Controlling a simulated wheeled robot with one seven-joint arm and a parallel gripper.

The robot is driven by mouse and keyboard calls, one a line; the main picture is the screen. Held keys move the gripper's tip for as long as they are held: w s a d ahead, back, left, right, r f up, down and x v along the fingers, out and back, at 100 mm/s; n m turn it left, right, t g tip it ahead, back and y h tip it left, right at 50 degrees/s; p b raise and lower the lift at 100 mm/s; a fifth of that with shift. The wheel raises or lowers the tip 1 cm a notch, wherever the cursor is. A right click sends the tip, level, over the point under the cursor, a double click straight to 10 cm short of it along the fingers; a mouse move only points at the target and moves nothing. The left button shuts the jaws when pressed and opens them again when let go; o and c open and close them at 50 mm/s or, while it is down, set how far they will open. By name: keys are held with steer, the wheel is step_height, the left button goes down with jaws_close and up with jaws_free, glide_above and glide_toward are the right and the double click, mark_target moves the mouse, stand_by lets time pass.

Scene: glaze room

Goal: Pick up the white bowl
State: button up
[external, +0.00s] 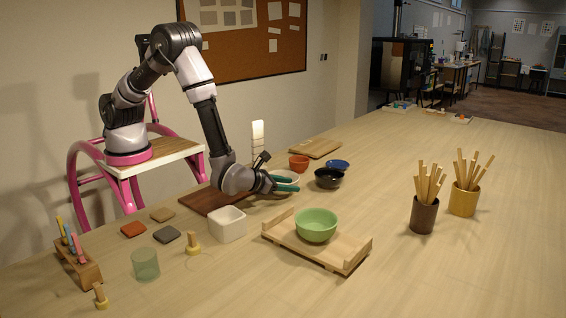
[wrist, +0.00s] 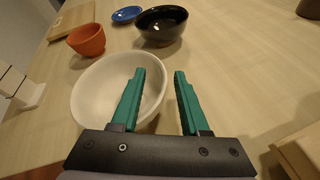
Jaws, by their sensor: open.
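The white bowl (wrist: 95,92) sits upright on the table in the wrist view, just beyond and left of my gripper. In the external view the white bowl (external: 287,177) is partly hidden behind my gripper (external: 292,186). The left finger overlaps the right part of the bowl in that view, and the right finger is over bare table. I cannot tell whether the left finger is inside the bowl or above it.
Beyond the white bowl are an orange bowl (wrist: 87,40), a black bowl (wrist: 162,26) and a blue dish (wrist: 127,14). A green bowl (external: 316,225) stands on a wooden tray (external: 347,258) nearer the camera. A white square container (external: 228,225) stands left of it.

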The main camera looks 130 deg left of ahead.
jaws_close()
stand_by(1.3)
